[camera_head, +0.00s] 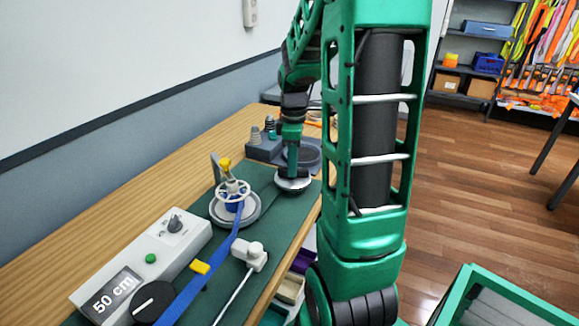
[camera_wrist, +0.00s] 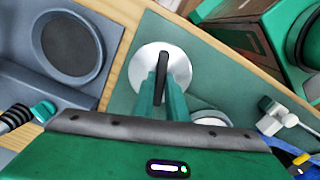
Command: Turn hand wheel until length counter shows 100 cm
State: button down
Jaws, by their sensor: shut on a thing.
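The length counter (camera_head: 112,292) reads "50 cm" on its dark display at the front left of the bench. My gripper (camera_head: 292,172) is low over a round silver disc (camera_head: 293,185) on the green mat. In the wrist view, my gripper (camera_wrist: 162,78) is shut on a black upright handle (camera_wrist: 164,66) at the middle of this disc (camera_wrist: 147,62). The fingers hide part of it. A white spoked wheel (camera_head: 233,188) stands over a pale round plate, with a blue strap (camera_head: 207,272) running from it towards the counter. I cannot tell for certain which is the hand wheel.
A white lever clamp (camera_head: 250,254) stands right of the strap. A black knob (camera_head: 153,300) sits beside the counter. A grey holder with a round recess (camera_wrist: 72,45) lies beside the disc. A green-framed cart (camera_head: 500,295) stands at the lower right.

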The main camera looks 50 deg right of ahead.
jog(key=m, duration=1.2)
dwell(0.6)
jog(key=c, duration=1.8)
grip_release()
jog(key=shift+o, duration=0.2)
jog(key=shift+r, duration=0.1)
notch_tip(320, 180, up, 10)
jog(key=shift+r, duration=0.25)
